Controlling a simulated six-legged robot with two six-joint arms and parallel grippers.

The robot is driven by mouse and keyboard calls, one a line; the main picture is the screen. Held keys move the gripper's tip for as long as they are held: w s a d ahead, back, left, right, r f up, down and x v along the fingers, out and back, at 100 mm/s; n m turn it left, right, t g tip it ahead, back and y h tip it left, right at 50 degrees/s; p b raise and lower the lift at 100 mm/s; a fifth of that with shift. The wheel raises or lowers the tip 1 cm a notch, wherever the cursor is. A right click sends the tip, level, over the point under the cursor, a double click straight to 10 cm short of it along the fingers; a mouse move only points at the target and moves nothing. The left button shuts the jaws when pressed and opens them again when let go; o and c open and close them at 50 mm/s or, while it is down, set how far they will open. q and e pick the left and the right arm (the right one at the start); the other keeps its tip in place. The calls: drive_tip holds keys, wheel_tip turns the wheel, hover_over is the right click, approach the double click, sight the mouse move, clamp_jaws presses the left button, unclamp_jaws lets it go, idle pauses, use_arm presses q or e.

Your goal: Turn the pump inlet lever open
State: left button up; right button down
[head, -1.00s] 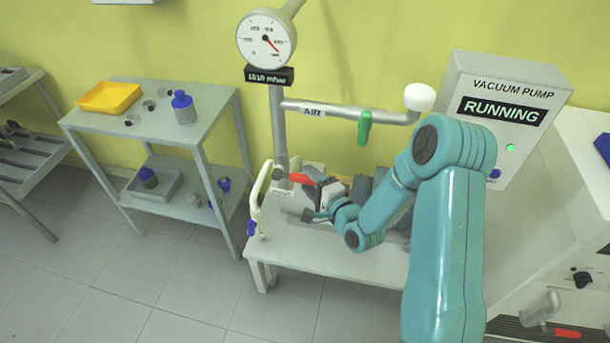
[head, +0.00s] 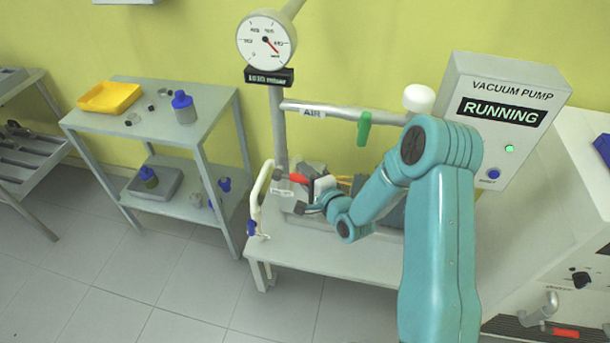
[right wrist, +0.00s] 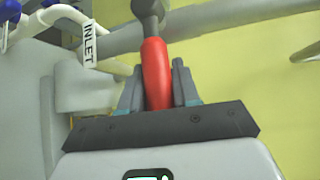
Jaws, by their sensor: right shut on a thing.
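The pump inlet lever has a red handle (head: 299,178) on a grey valve on the low bench in the head view. The handle also shows in the right wrist view (right wrist: 156,75), running from a grey hub down between my fingers. My right gripper (right wrist: 158,85) is shut on this red handle, one dark finger on each side. In the head view my right gripper (head: 312,196) is small and partly hidden by its own wrist. An INLET label (right wrist: 89,43) hangs on the pipe left of the handle. My left gripper is not in view.
A white hose (head: 256,195) loops down at the bench's left end. The AIR pipe (head: 340,111) with a green lever (head: 364,129) runs above. The vacuum pump box (head: 508,115) reads RUNNING. A gauge (head: 266,40) stands behind. A side table (head: 150,122) is at left.

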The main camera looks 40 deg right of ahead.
drive_tip(key=shift+w+a+r+n+g+h+p, duration=0.15)
drive_tip(key=shift+r+n+g+h+p, duration=0.1)
drive_tip(key=shift+r+n+g+p, duration=0.4)
drive_tip(key=shift+w+a+r+n+g+h+p, duration=0.1)
drive_tip(key=shift+r+n+g+h+p, duration=0.1)
drive_tip(key=shift+r+n+g+p, duration=0.45)
drive_tip(key=shift+w+a+r+n+g+h+p, duration=0.15)
drive_tip(key=shift+r+n+g+h+p, duration=0.2)
drive_tip(key=shift+r+g, duration=0.6)
drive_tip(key=shift+f+g, duration=0.15)
drive_tip(key=shift+g, duration=0.1)
drive_tip(key=c, duration=0.9)
unclamp_jaws()
